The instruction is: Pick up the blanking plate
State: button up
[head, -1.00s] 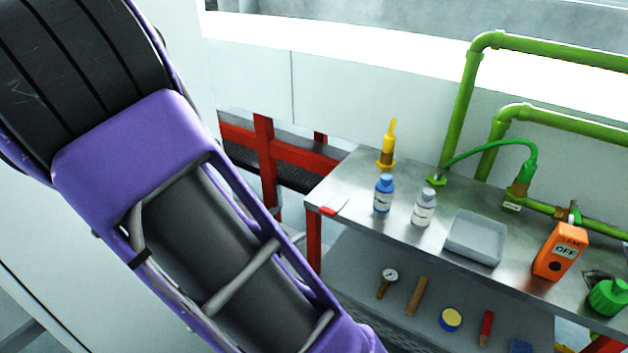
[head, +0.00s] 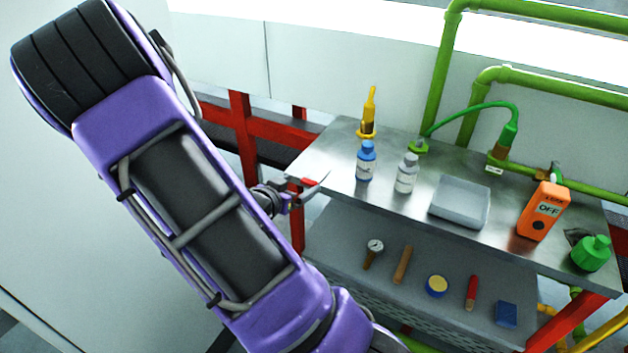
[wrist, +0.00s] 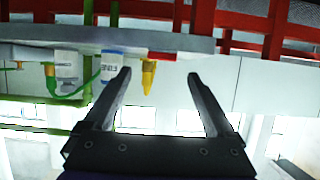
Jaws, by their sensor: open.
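A small flat red piece (head: 310,182) lies at the left front corner of the steel bench top; it is the only plate-like thing I see there, and I take it for the blanking plate. In the wrist view the red piece (wrist: 162,56) shows at the bench edge, between and beyond my fingertips. My gripper (wrist: 158,77) is open with nothing between its fingers. In the head view my gripper (head: 316,178) is at that corner, partly hidden by my own arm, and its fingers overlap the red piece. I cannot tell whether they touch it.
Several small items lie on the lower shelf (head: 340,235). Green pipes (head: 436,75) stand behind.

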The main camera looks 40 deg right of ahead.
aim_at(307, 183)
jog(key=x, duration=0.4)
jog(key=shift+w+d+f+b, duration=0.1)
jog(key=shift+w+f+b, duration=0.1)
jog(key=shift+f+b, duration=0.3)
jog(key=shift+c, duration=0.2)
grip_shut()
